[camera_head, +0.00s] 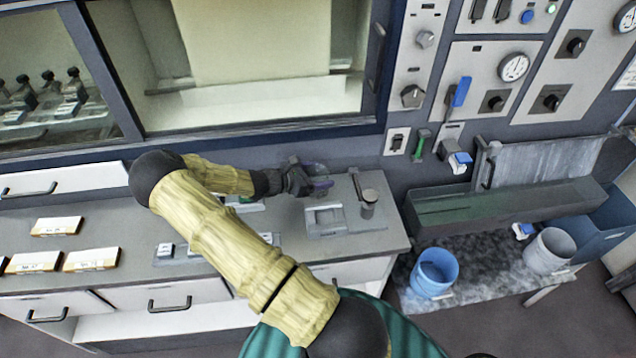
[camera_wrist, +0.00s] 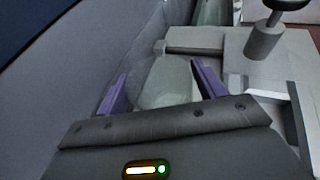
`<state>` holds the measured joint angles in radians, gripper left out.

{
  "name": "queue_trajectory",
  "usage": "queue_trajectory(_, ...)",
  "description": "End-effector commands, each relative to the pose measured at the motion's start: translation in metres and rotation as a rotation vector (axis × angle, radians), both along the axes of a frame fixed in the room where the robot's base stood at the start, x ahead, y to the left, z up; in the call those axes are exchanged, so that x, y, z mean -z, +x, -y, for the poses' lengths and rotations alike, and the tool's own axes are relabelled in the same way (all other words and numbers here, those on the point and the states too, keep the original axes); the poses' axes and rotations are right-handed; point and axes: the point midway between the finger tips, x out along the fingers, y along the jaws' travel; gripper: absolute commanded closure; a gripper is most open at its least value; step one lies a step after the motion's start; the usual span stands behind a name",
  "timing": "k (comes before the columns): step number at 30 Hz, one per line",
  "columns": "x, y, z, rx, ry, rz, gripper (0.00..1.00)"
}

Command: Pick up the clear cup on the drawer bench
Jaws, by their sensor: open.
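My gripper (camera_head: 316,177) is low over the back of the grey drawer bench (camera_head: 376,240), close to the wall below the window. In the wrist view its two purple fingers (camera_wrist: 160,72) are spread apart. A pale see-through shape, which looks like the clear cup (camera_wrist: 165,88), shows between the fingers. Its lower part is hidden behind the dark gripper body. I cannot tell whether either finger touches it. In the head view I cannot make out the cup clearly near the gripper.
A grey block fixture (camera_head: 325,222) and a dark-topped metal cylinder (camera_head: 368,204) stand right of the gripper. Labelled boxes (camera_head: 92,259) lie at the bench's left. A blue bucket (camera_head: 434,272) and a pale bucket (camera_head: 549,250) stand beyond its right end. The wall is close behind.

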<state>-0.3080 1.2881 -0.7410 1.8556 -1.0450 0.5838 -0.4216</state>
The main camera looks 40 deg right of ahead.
Motion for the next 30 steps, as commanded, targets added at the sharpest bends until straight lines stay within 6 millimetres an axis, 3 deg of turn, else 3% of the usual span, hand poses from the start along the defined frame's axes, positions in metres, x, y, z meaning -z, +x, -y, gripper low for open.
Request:
queue_trajectory(8,0.0,0.0,0.0,0.0,0.0,0.0,0.3)
queue_trajectory(14,0.0,0.0,0.0,0.0,0.0,0.0,0.63)
queue_trajectory(23,-0.001,0.0,0.0,0.0,0.0,0.001,0.64)
queue_trajectory(30,-0.02,0.001,-0.001,0.0,0.0,0.003,0.64)
